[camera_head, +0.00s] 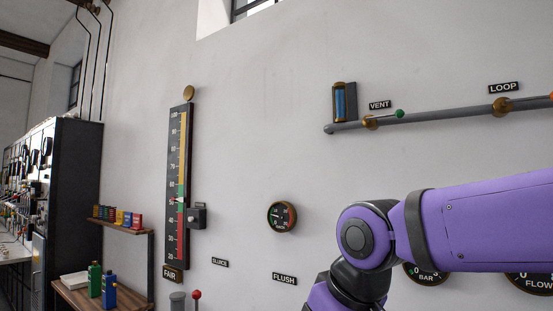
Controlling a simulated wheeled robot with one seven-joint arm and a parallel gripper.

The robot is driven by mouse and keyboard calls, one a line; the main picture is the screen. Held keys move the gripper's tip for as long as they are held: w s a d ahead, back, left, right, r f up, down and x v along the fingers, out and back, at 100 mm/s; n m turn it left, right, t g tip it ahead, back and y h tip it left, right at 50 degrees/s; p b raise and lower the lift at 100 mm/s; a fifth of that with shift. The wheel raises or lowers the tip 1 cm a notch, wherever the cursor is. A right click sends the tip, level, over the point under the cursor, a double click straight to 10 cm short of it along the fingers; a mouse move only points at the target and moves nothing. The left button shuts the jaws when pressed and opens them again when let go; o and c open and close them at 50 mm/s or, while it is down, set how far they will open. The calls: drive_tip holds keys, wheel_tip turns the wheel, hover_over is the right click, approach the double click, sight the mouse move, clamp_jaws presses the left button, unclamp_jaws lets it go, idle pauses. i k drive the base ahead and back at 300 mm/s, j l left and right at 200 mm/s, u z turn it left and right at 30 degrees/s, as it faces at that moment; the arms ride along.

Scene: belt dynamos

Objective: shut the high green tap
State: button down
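The high green tap (399,113) is on the grey pipe high on the wall, under the VENT label (380,105). It has a brass body (370,123) and a short lever ending in a green knob. The lever points right, roughly along the pipe and tilted slightly up. A brass-capped sight glass (345,103) with blue inside stands at the pipe's left end. My gripper is not in view. My purple arm crosses the lower right, below the tap and apart from it.
A second brass tap (502,106) sits right under the LOOP label (503,88). A round gauge (282,217) and a tall scale board (178,185) hang on the wall. A wooden shelf (122,227) with small coloured boxes is at left. The wall between scale and pipe is clear.

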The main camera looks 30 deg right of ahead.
sight(400, 113)
drive_tip(key=z, duration=1.4)
